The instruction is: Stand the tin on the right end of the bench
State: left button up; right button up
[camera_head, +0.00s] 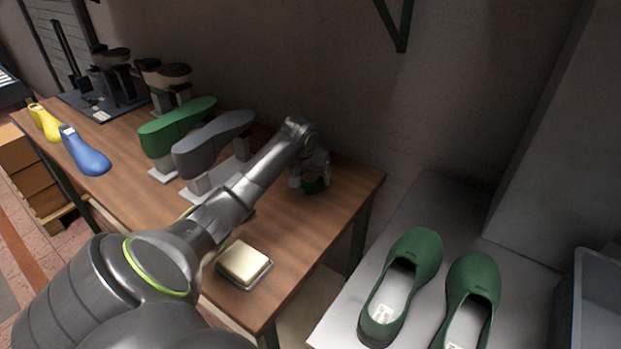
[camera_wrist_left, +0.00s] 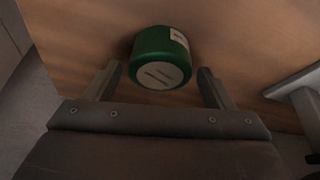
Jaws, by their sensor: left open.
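A small green tin (camera_head: 313,186) with a pale lid stands near the right end of the brown wooden bench (camera_head: 335,212). My left gripper (camera_head: 310,172) is over it, and the wrist hides part of the tin in the head view. In the left wrist view the tin (camera_wrist_left: 160,58) shows its printed lid and a side label. The open fingers of the left gripper (camera_wrist_left: 160,88) are on either side, with visible gaps between them and the tin. It appears to rest on the bench top. My right gripper is not in view.
A cream block on a small tray (camera_head: 244,264) lies near the bench's front edge. Grey (camera_head: 213,145) and green (camera_head: 177,127) forms on stands are left of the arm. Blue (camera_head: 84,150) and yellow lasts lie farther left. Green shoes (camera_head: 403,285) stand on a separate grey surface at right.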

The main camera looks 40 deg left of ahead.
pick_arm(q)
jog(key=v, duration=1.1)
